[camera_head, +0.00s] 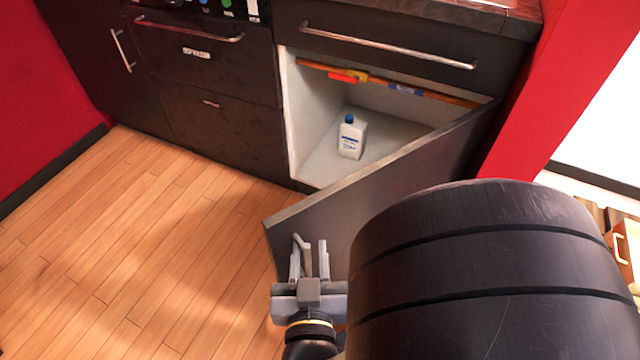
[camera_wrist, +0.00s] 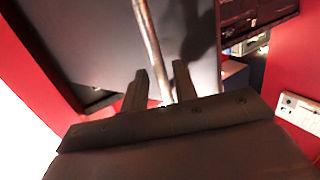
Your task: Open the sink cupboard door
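The dark sink cupboard door (camera_head: 385,180) stands swung wide open, hinged at its right side. Its inside and a white bottle (camera_head: 351,137) on the cupboard floor are visible. My gripper (camera_head: 309,262) is at the outer face of the door near its free edge. In the wrist view the metal bar handle (camera_wrist: 150,40) runs between the two fingers of my gripper (camera_wrist: 161,80), with small gaps on both sides. The fingers are apart and do not look clamped on the bar. My arm hides the lower part of the door.
A drawer with a long bar handle (camera_head: 385,45) sits above the cupboard opening. Dark drawer fronts (camera_head: 215,115) stand left of it. A red wall (camera_head: 560,90) is close on the right. The wooden floor (camera_head: 140,230) at left is clear.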

